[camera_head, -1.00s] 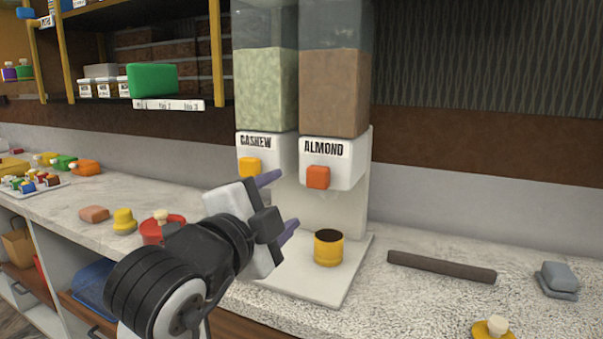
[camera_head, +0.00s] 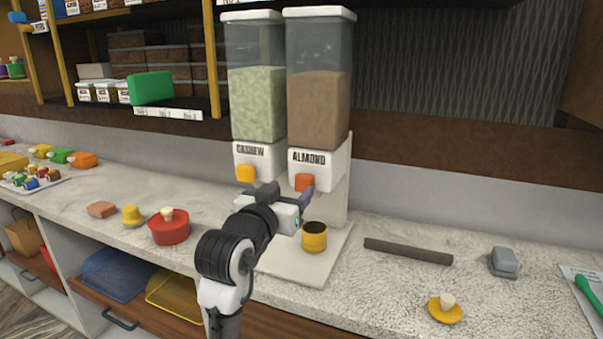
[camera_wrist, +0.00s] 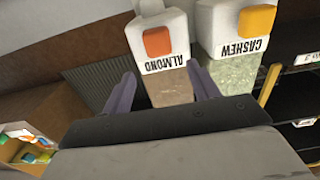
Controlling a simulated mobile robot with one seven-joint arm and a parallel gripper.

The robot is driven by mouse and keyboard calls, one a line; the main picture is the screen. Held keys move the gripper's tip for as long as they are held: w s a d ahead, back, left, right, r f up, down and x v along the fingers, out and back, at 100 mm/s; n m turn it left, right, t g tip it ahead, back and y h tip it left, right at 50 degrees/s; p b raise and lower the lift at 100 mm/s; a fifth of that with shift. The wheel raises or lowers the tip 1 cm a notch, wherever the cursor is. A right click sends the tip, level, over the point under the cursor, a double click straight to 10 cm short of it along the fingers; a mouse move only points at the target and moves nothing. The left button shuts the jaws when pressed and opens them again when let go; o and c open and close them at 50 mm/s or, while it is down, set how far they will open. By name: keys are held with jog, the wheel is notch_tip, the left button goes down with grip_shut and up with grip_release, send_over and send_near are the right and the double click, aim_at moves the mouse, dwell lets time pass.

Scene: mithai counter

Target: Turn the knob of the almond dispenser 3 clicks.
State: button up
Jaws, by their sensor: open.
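The almond dispenser (camera_head: 318,115) stands on the counter, with a brown fill and a label reading ALMOND. Its orange knob (camera_head: 304,182) is on the white front below the label. In the wrist view the orange knob (camera_wrist: 158,41) shows upside down, beyond my fingertips. My gripper (camera_head: 305,198) is in front of the dispenser, close to the knob in the head view. In the wrist view its two purple fingers (camera_wrist: 163,85) are apart with nothing between them. A yellow cup with a dark inside (camera_head: 314,238) stands on the white base below the almond outlet.
The cashew dispenser (camera_head: 256,90) with its yellow knob (camera_head: 245,173) stands directly left. A red pot (camera_head: 169,228) is on the counter to the left. A dark bar (camera_head: 407,251) and a grey block (camera_head: 503,261) lie to the right, with bare counter around them.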

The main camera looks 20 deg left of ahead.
aim_at(308, 183)
jog(key=w+p, duration=0.1)
jog(key=w, duration=0.6)
jog(key=shift+w+d+p, duration=0.1)
jog(key=shift+d+p, duration=0.05)
jog(key=shift+p, duration=0.15)
jog(key=c, duration=1)
jog(key=m+b, duration=0.3)
jog(key=b, duration=0.1)
jog(key=shift+d+f+m, duration=0.25)
jog(key=shift+m, duration=0.05)
jog(key=m+b, duration=0.1)
jog(key=m, duration=0.1)
jog(key=m+b, duration=0.3)
jog(key=shift+d+f+m, duration=0.2)
jog(key=shift+d+m, duration=0.1)
jog(key=shift+d, duration=0.05)
jog(key=shift+d+f+m+b, duration=0.15)
jog(key=shift+m+b, duration=0.8)
jog(key=shift+m, duration=0.5)
jog(key=shift+d+f+m+b, duration=0.1)
jog(key=shift+f+m+b, duration=0.1)
jog(key=shift+m+b, duration=0.95)
jog(key=shift+d+f+m+b, duration=0.15)
jog(key=shift+m+b, duration=0.55)
jog(key=shift+m, duration=1)
